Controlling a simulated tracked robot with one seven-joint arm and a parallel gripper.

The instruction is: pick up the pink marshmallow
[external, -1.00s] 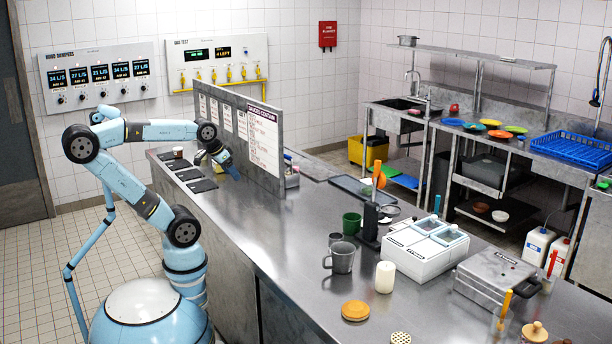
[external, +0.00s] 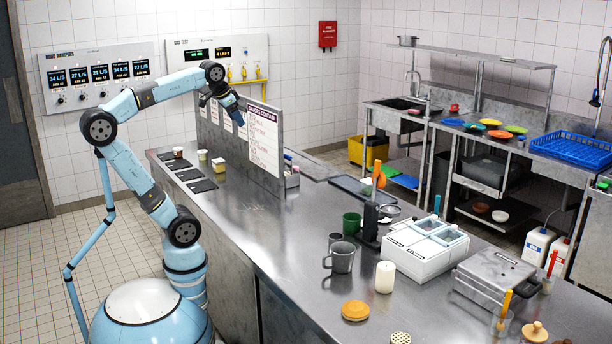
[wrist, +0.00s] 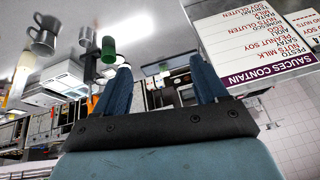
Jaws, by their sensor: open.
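I cannot make out a pink marshmallow in either view. My gripper (external: 226,98) is raised above the counter's left part, by the top of the upright partition. In the wrist view my gripper (wrist: 160,65) shows two blue fingers spread apart with nothing between them. Below it on the counter stand a small cup with a reddish top (external: 178,152), a small pale cup (external: 202,155) and a yellowish tub (external: 219,165). Their contents are too small to tell.
The partition (external: 205,112) carries a "sauces contain" sign (external: 264,138), close on the right in the wrist view. A grey mug (external: 342,258), a green cup (external: 352,222), a white cylinder (external: 385,277) and a white machine (external: 425,246) stand farther right. The counter's near middle is clear.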

